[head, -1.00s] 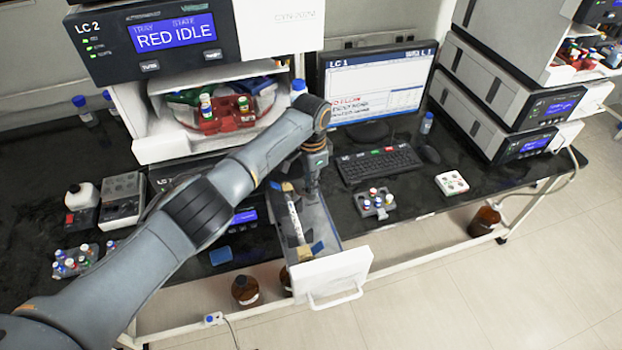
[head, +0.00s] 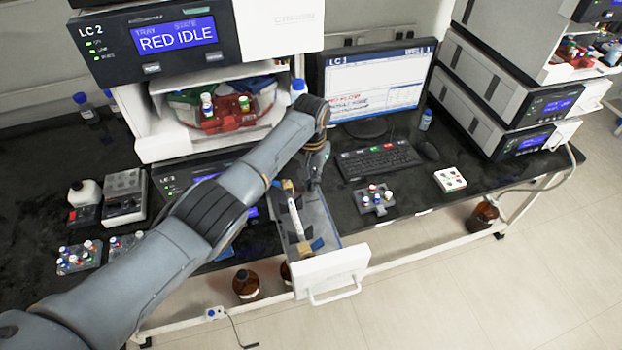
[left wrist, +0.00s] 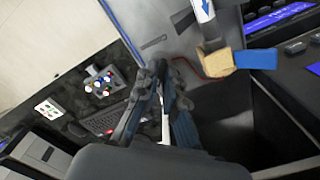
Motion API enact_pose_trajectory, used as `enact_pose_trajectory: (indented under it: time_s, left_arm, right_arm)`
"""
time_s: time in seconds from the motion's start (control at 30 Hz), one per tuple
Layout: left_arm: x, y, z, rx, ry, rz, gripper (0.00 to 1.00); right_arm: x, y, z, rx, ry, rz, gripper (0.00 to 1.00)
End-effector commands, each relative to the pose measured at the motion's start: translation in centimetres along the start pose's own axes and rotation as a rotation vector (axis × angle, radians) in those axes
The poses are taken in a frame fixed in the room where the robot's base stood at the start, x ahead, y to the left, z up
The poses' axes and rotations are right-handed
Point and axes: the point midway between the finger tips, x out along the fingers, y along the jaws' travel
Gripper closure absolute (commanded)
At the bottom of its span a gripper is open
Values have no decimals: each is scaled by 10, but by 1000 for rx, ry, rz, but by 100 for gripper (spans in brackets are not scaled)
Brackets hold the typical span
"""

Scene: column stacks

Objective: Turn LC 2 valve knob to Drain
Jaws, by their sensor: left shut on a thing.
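My left gripper (head: 317,184) is shut at the right side of the open drawer (head: 335,268) under LC 2 (head: 185,38). In the left wrist view its fingers (left wrist: 163,88) are close together on a small part, which looks like the valve knob; the fingers hide nearly all of it. I cannot read the knob's pointer or a Drain mark. A white column (head: 294,217) with tan end fittings lies in the drawer, left of the gripper. In the left wrist view a tan fitting (left wrist: 216,60) is apart from the fingers. My right gripper is not in view.
A keyboard (head: 380,160), a monitor (head: 375,85) and a grey vial rack (head: 374,200) stand right of the drawer. Brown bottles (head: 246,284) stand below the bench. A white button box (head: 450,179) lies farther right.

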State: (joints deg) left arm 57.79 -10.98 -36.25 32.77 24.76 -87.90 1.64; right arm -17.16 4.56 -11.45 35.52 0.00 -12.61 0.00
Motion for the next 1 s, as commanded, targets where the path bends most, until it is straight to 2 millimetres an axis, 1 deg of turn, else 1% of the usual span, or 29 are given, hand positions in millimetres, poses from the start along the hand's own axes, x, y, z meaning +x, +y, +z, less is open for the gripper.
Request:
enact_pose_trajectory:
  time_s: [0.03,0.43,0.47,0.5,0.57,0.87,1.0]
  left_arm:
    - [-3,1,-2,-5,7,0,100]
    - [-3,0,-2,-11,8,0,100]
    - [-3,0,-2,-11,8,0,90]
    - [-3,0,-2,-11,8,0,82]
    - [-3,0,-2,-10,8,0,69]
    - [-2,0,-1,-10,3,0,69]
    - [-11,0,-2,-9,6,0,69]
  right_arm:
    - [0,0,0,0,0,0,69]
    - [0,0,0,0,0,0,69]
    - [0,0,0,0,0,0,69]
    - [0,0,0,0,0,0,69]
    - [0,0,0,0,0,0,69]
    - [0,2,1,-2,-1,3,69]
    - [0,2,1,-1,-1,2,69]
